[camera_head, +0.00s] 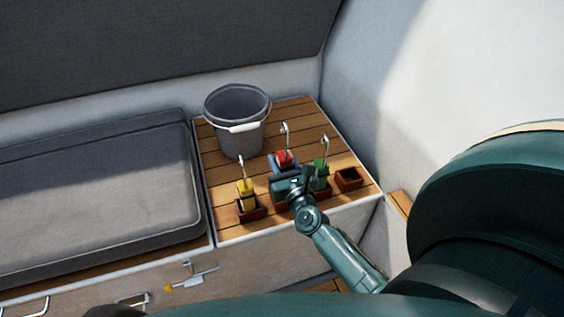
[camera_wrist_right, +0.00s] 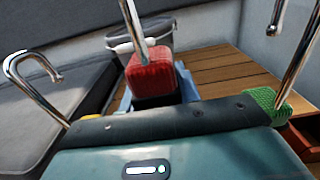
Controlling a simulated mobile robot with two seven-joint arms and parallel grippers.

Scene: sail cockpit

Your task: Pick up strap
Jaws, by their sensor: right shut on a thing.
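A red strap bundle (camera_head: 284,158) with an upright metal hook is held between the bluish fingers of my right gripper (camera_head: 285,164). In the right wrist view the red strap (camera_wrist_right: 149,76) sits between the fingers, its lower part hidden. A yellow strap (camera_head: 245,194) with a hook sits in a small red-brown box at left. A green strap (camera_head: 320,174) with a hook stands to the right of my gripper; it also shows at the right wrist view's edge (camera_wrist_right: 270,102). My left gripper is not in view.
A grey bucket (camera_head: 237,140) with a white handle grip stands behind on the slatted wooden top (camera_head: 310,118). An empty red-brown box (camera_head: 348,179) is at right. A grey cushion (camera_head: 90,205) lies left. The white wall (camera_head: 400,100) closes the right side.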

